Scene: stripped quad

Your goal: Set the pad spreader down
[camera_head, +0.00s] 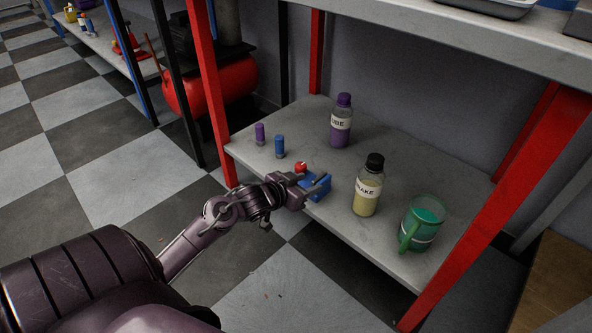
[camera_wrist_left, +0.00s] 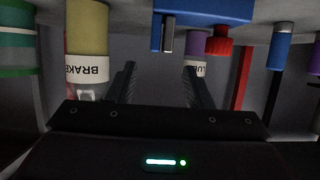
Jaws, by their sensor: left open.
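The pad spreader is a blue block (camera_head: 319,183) with a red knob (camera_head: 301,167), on the lower shelf near its front edge. In the left wrist view, which is upside down, the spreader (camera_wrist_left: 195,12) rests against the shelf surface, with its red knob and a small metal bar showing. My left gripper (camera_head: 309,188) is at the spreader and hides part of it in the head view. Its two fingers (camera_wrist_left: 161,82) are apart with nothing visible between them, and the spreader shows just past their tips. My right gripper is not in view.
On the shelf (camera_head: 300,128) stand a brake bottle (camera_head: 368,190), a purple bottle (camera_head: 341,125), a green mug (camera_head: 422,225), and small blue (camera_head: 280,147) and purple (camera_head: 260,134) cylinders. Red posts (camera_head: 208,85) flank the shelf. An upper shelf (camera_head: 460,40) hangs above.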

